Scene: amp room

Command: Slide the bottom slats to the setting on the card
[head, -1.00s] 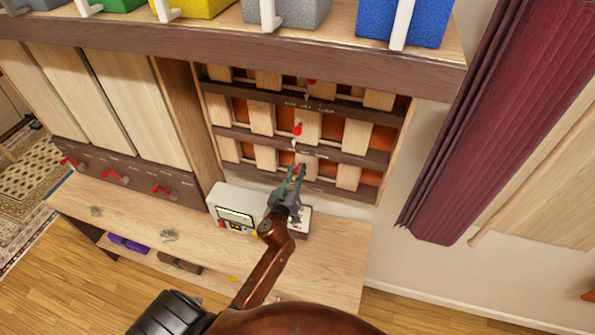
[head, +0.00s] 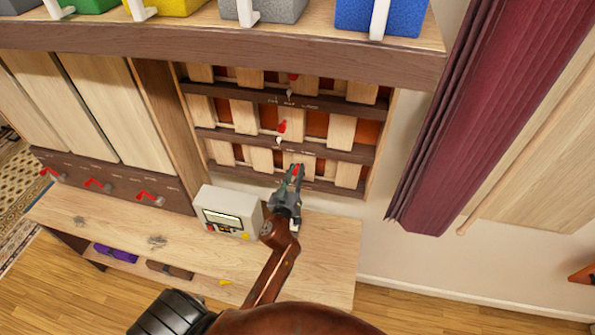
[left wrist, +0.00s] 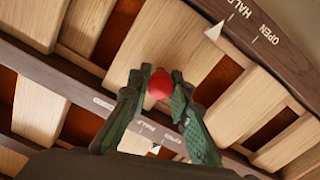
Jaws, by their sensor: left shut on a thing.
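The lattice's bottom row of wooden slats (head: 348,172) shows in the head view between two dark rails. My left gripper (head: 296,170) is at this row, shut on its red knob. In the left wrist view its fingers stand on both sides of the red knob (left wrist: 160,84). The bottom row's white pointer (left wrist: 214,30) is close to the tick by HALF on the dark bottom rail (left wrist: 285,65); OPEN is printed farther along. I cannot make out the card. My right gripper is out of view.
The middle row has its own red knob (head: 282,126) and white pointer (head: 279,140). A pale box with a display (head: 228,212) stands on the wooden bench (head: 120,215). Red levers (head: 97,184) are at the left. A maroon curtain (head: 470,110) hangs at the right.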

